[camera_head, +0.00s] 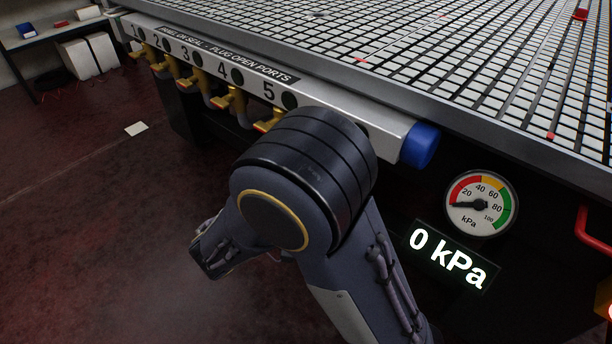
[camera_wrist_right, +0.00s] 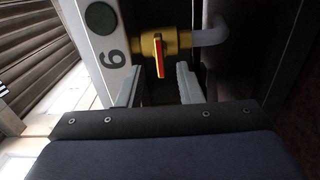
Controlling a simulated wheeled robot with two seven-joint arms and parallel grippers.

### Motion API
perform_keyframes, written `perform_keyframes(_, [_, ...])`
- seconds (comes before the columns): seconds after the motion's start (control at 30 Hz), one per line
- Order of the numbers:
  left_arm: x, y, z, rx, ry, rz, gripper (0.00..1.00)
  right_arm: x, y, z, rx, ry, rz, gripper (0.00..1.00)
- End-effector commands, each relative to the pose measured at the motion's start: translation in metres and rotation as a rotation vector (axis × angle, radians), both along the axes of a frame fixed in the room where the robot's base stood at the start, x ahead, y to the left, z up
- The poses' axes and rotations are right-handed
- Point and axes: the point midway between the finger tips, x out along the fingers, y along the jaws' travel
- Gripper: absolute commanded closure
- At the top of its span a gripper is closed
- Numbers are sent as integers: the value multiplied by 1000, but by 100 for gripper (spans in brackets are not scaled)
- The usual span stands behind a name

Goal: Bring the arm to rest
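In the right wrist view my right gripper (camera_wrist_right: 160,80) is open, with its two grey fingers apart and nothing held between them. A yellow valve (camera_wrist_right: 158,45) with a red-marked handle lies just ahead of the fingertips, beside a round dark port and a turned numeral that reads as 6 or 9. In the head view a dark arm of mine (camera_head: 310,190) rises from the bottom centre and covers the right part of the port rail. My right gripper cannot be made out there. My left gripper does not show.
The numbered port rail (camera_head: 200,58) with several yellow valves runs along the front of the grid table (camera_head: 400,75). A blue end cap (camera_head: 420,146), a pressure gauge (camera_head: 479,204) and a lit 0 kPa display (camera_head: 448,258) are close to my arm. The red floor at left is mostly clear.

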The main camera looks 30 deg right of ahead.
Motion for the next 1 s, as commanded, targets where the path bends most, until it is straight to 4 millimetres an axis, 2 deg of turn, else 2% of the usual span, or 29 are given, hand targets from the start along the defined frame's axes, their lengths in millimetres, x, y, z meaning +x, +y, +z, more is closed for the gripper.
perform_keyframes(0.33, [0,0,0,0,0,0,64,0,0,0,1,0,0,67])
perform_keyframes(0.47, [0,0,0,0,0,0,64,-8,-15,-6,63,42,-49,67])
perform_keyframes(0.57, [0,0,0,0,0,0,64,-28,-41,-21,209,136,-144,67])
perform_keyframes(0.63, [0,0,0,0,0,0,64,-51,-60,-37,363,219,-226,67])
perform_keyframes(0.73, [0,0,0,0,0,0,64,-92,-76,-60,648,333,-326,67])
perform_keyframes(0.87, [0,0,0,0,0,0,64,-138,-71,-78,1030,404,-379,67])
perform_keyframes(1.0, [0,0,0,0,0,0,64,-169,-48,-79,1408,365,-338,67])
